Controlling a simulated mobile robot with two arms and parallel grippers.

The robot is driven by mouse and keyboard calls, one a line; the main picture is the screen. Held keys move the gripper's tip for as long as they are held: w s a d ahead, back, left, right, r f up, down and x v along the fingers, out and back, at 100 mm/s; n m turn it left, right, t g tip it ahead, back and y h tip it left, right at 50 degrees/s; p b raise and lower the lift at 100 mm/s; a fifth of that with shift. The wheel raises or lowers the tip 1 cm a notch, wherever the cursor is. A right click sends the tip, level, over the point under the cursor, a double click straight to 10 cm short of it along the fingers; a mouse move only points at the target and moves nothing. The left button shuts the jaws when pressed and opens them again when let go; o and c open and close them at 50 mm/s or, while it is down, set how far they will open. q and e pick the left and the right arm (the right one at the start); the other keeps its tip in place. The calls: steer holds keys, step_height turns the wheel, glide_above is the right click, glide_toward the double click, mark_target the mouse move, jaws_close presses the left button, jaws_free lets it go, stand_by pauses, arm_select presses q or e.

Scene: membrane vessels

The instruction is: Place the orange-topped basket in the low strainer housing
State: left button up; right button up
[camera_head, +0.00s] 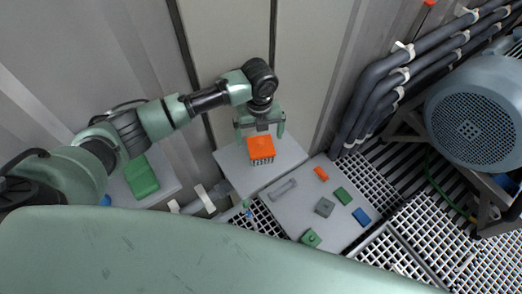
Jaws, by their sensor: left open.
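The basket (261,149) has a flat orange top and a dark ribbed or slotted lower part. It stands upright on a light grey surface (236,163) near the wall. My left gripper (260,132) is open, its green fingers spread to either side just behind the orange top in the picture. I see no grip on the basket, and whether a finger touches it is unclear. I cannot pick out the low strainer housing with certainty. My right gripper is not in view.
A grey panel (330,222) to the right carries a bar handle (283,188) and several small orange, green, grey and blue blocks. A green block (141,176) lies at left. Dark pipes (375,95) and a blue-grey motor (478,120) stand at right above grating.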

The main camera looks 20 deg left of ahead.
mark_target(262, 142)
arm_select(q)
steer(key=f, duration=0.3)
steer(key=f+p, duration=0.1)
steer(key=f, duration=0.3)
steer(key=shift+w+d+f, duration=0.15)
steer(key=shift+w+f, duration=0.05)
steer(key=shift+f, duration=0.05)
steer(key=c, duration=1.8)
steer(key=shift+o, duration=0.2)
steer(key=shift+r, duration=0.1)
steer(key=shift+s+d+r+b, duration=0.1)
steer(key=shift+d+r+b, duration=0.1)
steer(key=shift+r+b, duration=0.15)
step_height(262, 142, up, 6)
steer(key=shift+b, duration=0.35)
steer(key=s+d+b, duration=0.3)
steer(key=s+d, duration=0.9)
steer(key=d, duration=0.3)
steer(key=shift+d, duration=0.2)
